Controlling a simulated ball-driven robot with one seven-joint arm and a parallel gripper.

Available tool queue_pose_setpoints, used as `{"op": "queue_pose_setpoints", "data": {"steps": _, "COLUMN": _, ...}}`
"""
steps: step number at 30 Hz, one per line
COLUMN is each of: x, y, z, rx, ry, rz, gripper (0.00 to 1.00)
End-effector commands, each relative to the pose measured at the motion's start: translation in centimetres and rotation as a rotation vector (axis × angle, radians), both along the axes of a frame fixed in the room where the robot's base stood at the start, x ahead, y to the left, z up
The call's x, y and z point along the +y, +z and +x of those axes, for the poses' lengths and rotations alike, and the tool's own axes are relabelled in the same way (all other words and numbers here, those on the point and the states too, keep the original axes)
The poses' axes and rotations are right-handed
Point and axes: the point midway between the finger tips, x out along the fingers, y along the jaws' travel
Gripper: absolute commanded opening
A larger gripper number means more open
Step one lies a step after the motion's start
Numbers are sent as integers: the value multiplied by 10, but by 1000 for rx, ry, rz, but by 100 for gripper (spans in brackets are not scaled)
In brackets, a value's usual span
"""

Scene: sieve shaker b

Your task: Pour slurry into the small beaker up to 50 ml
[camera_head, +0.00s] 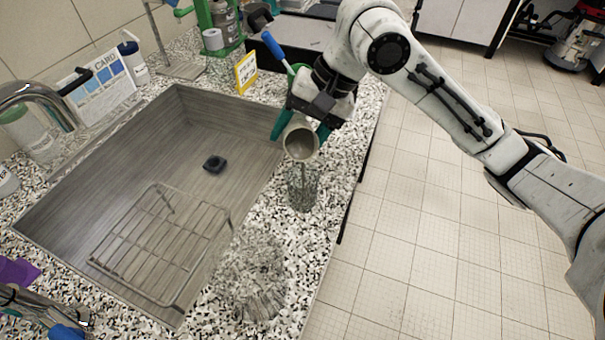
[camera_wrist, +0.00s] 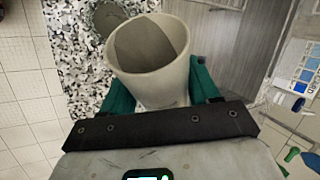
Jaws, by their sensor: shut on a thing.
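My gripper (camera_head: 301,127) has teal fingers shut on a pale beige cup (camera_head: 290,128). The cup is tilted, its mouth facing down toward the front, with grey slurry (camera_head: 301,145) inside. In the wrist view the cup (camera_wrist: 178,88) sits between my fingers, with grey slurry (camera_wrist: 143,45) across its mouth. The small clear glass beaker (camera_head: 303,192) stands upright on the speckled counter just below the cup's lip. A thin grey streak appears between lip and beaker, but is hard to make out. The level in the beaker and its marks cannot be read.
A larger clear glass vessel (camera_head: 254,285) stands nearer on the counter (camera_head: 318,237). The steel sink (camera_head: 130,152), with a wire rack (camera_head: 165,245), lies to the left. A yellow sign (camera_head: 246,72) stands behind the cup. The counter's edge is close on the right.

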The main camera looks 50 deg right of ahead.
Motion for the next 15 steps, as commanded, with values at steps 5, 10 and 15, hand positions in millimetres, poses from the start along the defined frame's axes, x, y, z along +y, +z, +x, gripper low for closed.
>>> {"op": "queue_pose_setpoints", "data": {"steps": 5, "x": 0, "y": 1, "z": 0, "rx": -9, "ry": 1, "rz": -6, "gripper": 25}}
{"op": "queue_pose_setpoints", "data": {"steps": 10, "x": 0, "y": 2, "z": 0, "rx": -16, "ry": 1, "rz": -13, "gripper": 25}}
{"op": "queue_pose_setpoints", "data": {"steps": 15, "x": 0, "y": 2, "z": 0, "rx": -22, "ry": 1, "rz": -18, "gripper": 25}}
